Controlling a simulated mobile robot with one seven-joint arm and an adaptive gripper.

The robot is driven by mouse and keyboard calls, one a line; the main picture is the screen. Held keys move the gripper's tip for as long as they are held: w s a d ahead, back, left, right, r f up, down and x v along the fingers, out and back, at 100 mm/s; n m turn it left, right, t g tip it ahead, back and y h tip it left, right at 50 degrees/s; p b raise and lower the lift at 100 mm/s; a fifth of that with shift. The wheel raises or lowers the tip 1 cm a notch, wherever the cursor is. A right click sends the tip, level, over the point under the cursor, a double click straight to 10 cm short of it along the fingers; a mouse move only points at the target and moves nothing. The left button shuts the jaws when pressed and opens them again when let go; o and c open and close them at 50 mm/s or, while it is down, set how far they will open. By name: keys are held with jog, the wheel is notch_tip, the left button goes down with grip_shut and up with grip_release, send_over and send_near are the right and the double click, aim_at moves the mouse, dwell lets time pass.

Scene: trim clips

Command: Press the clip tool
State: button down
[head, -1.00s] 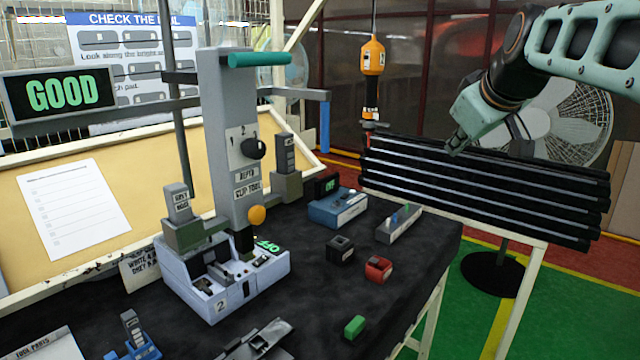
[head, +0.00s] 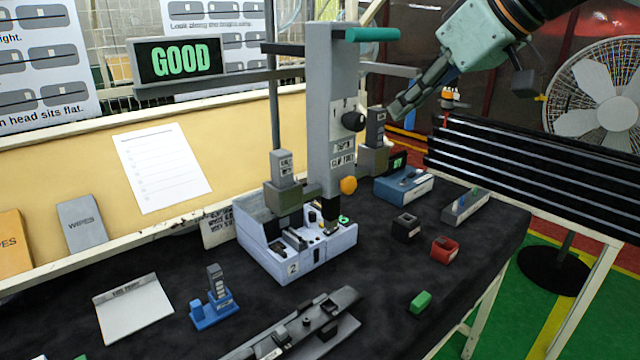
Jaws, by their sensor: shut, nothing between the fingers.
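The clip tool is a grey upright press (head: 328,95) with a teal bar handle (head: 371,34) on top, a black knob (head: 353,121) and a yellow-orange knob (head: 348,185) low on its front. Its head reaches down into a pale fixture box (head: 297,252) marked 2; the work inside is partly hidden. My gripper (head: 394,112) is shut and empty. It points down and left, to the right of the column near the right-hand grey post (head: 375,128) and below the handle's height. I cannot tell whether it touches the post.
A sign reading GOOD (head: 179,60) hangs at upper left. A blue box (head: 403,185), a black block (head: 406,228), a red block (head: 445,249) and a green block (head: 420,302) lie right of the fixture. A dark slatted rack (head: 530,165) stands at right.

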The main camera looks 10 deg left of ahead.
jog(key=shift+s+r, duration=0.1)
jog(key=shift+r, duration=0.1)
jog(key=s+d+f+x, duration=0.1)
jog(key=f+x, duration=0.1)
jog(key=x, duration=1.1)
jog(key=shift+d, duration=0.3)
jog(key=shift+s+f, duration=0.1)
notch_tip(320, 180, down, 22)
jog(key=b, duration=2)
jog(key=shift+b, duration=0.4)
jog(key=shift+s, duration=0.1)
